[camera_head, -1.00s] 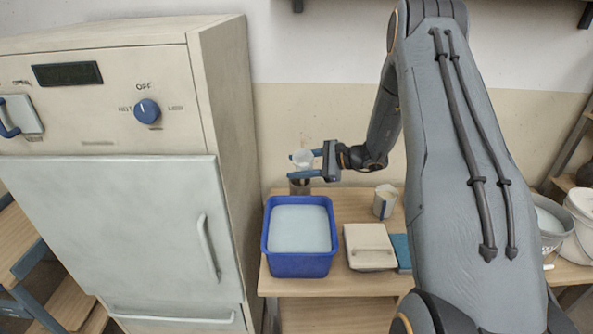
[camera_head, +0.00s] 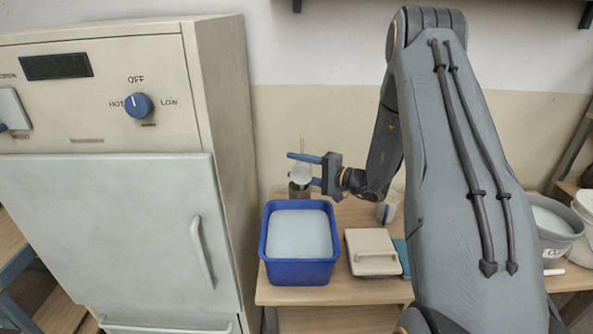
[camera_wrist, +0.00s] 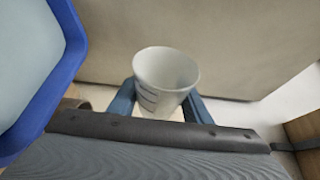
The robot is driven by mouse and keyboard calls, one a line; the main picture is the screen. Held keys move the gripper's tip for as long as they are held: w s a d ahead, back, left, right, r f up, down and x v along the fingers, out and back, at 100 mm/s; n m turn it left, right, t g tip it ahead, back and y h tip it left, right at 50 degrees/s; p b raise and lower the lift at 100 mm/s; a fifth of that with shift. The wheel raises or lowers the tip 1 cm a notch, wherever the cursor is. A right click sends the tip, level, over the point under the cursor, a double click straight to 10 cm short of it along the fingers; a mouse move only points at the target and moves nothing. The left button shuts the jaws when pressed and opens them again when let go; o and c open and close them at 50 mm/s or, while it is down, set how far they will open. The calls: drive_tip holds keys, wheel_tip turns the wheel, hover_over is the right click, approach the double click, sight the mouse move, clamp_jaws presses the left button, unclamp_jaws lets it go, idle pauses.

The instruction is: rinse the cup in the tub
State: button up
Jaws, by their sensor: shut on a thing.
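A white cup (camera_head: 301,175) is held between the blue fingers of my gripper (camera_head: 305,170). In the wrist view the cup (camera_wrist: 163,82) shows dark lines on its side, and the fingers (camera_wrist: 158,103) close on it from both sides. In the head view the cup looks tilted, above and behind the tub's far edge. The blue tub (camera_head: 299,270) holds pale liquid (camera_head: 300,234) and stands on a wooden bench. The tub's rim also shows at the left of the wrist view (camera_wrist: 50,95).
A dark brown jar (camera_head: 299,190) stands behind the tub, just below the cup. A lidded cream box (camera_head: 372,252) and a small light container (camera_head: 388,208) are to the tub's right. A tall cabinet (camera_head: 224,150) stands close on the left. Grey and white buckets (camera_head: 553,226) are far right.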

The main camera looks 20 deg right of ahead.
sight(296, 164)
drive_tip(key=n+b, duration=0.2)
drive_tip(key=s+n+b, duration=0.1)
drive_tip(key=shift+a+r+t+y, duration=0.25)
drive_tip(key=shift+t+y, duration=0.15)
drive_tip(key=shift+s+a+r+n+y+b, duration=0.15)
drive_tip(key=shift+r+n+y+b, duration=0.2)
drive_tip(key=shift+n+b, duration=0.25)
idle(0.4)
